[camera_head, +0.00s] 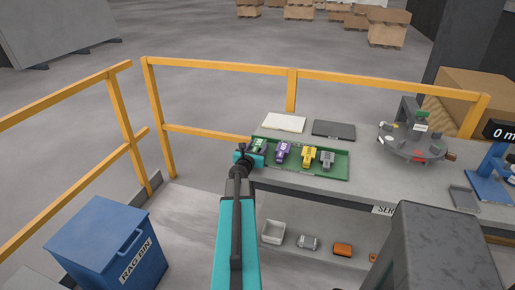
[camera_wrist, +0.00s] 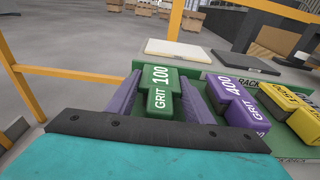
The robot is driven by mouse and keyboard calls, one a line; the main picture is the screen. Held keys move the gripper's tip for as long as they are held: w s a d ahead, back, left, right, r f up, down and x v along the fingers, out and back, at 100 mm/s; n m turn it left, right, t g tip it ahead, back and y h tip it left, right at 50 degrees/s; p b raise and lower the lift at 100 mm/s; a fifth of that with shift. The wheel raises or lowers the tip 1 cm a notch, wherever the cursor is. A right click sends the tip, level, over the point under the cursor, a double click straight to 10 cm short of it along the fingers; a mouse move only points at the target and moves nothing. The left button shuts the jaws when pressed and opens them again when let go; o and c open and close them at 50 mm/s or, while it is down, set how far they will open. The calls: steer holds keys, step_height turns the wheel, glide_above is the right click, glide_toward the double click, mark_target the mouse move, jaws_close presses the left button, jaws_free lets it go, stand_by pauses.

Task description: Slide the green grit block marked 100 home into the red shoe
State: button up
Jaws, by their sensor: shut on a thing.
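The green grit block marked 100 (camera_wrist: 159,90) is at the left end of the green rack (camera_head: 323,170), and it also shows in the head view (camera_head: 259,144). My gripper (camera_wrist: 158,98) is shut on the block, with one purple-grey finger on each side of it. In the head view my gripper (camera_head: 256,151) reaches the rack's left end. Whether the block still touches the rack floor I cannot tell. A red shoe shows on the round grey fixture (camera_head: 397,150), at its front side (camera_head: 419,155); it is small, and its opening is not clear.
A yellow railing (camera_head: 291,88) runs behind the bench.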

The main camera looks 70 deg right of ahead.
mark_target(258, 145)
steer(key=shift+r+p, duration=0.65)
steer(key=shift+r, duration=4.35)
